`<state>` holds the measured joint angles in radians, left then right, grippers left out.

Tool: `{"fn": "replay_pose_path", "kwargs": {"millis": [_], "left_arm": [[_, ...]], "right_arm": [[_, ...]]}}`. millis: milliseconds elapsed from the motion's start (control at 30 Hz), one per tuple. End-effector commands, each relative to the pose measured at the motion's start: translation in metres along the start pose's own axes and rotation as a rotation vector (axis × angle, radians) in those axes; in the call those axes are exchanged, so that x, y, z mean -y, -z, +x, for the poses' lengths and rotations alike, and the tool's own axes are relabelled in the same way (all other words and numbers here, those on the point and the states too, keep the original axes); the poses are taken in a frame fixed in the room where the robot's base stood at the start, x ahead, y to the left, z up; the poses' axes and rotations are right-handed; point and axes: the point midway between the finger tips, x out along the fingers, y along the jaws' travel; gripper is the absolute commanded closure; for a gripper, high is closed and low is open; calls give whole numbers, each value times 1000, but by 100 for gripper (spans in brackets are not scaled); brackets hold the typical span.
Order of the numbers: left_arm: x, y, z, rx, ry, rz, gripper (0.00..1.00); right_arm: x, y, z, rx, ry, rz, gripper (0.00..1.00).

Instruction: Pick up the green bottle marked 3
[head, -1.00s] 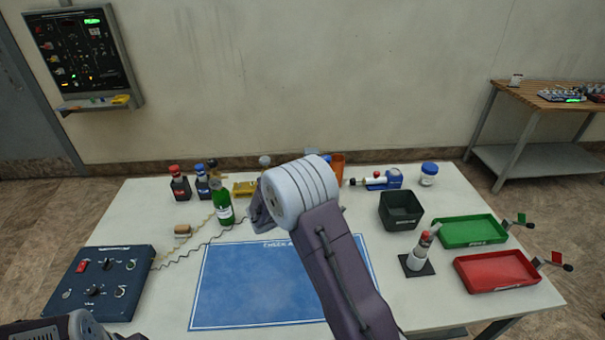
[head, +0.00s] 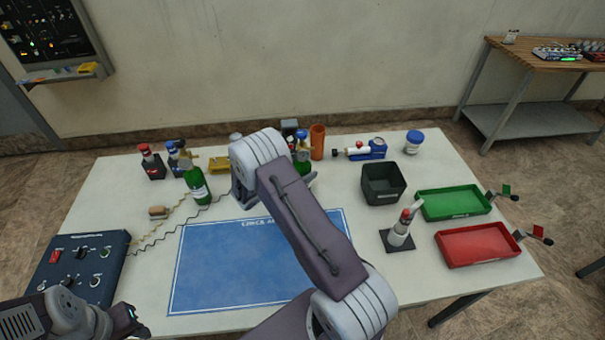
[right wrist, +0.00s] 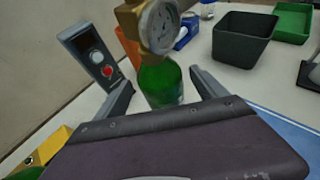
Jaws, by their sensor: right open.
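A green bottle (head: 198,188) with a pale label stands on the left of the table in the head view. A second green bottle (head: 304,167) stands farther right, partly hidden behind my right arm. I cannot read a number on either. In the right wrist view, a green bottle (right wrist: 158,90) with a brass fitting and round gauge (right wrist: 160,26) stands upright just ahead, between the lines of the two fingers. My right gripper (right wrist: 162,80) is open and empty; in the head view my arm mostly hides it. My left gripper (head: 128,311) is at the lower left edge, its jaws unclear.
An orange cylinder (head: 317,143) and a dark box-shaped device (right wrist: 95,58) stand close behind the second bottle. A black bin (head: 383,183), green tray (head: 453,203) and red tray (head: 478,246) are to the right. The blue mat (head: 230,270) is bare.

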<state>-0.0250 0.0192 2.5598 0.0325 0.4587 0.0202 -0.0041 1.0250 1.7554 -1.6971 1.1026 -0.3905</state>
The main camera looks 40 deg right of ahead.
Motion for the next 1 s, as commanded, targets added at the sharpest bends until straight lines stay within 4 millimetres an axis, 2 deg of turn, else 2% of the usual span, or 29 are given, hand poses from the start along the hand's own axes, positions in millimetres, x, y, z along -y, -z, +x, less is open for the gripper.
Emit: {"fn": "replay_pose_path", "kwargs": {"millis": [133,367,600,633,667,900,933,1000], "left_arm": [[0,0,-4,0,0,0,64],[0,1,-12,0,0,0,64],[0,1,-12,0,0,0,64],[0,1,-12,0,0,0,64],[0,1,-12,0,0,0,64],[0,1,-12,0,0,0,64],[0,1,-11,0,0,0,64],[0,1,-12,0,0,0,64]], "right_arm": [[1,0,10,-1,2,0,18],[0,3,49,-1,1,1,18],[0,4,53,-1,-1,1,18],[0,4,53,0,-1,1,21],[0,4,53,0,-1,1,30],[0,4,53,0,-1,1,96],[0,4,53,0,-1,1,100],[-1,3,53,2,-1,3,100]]}}
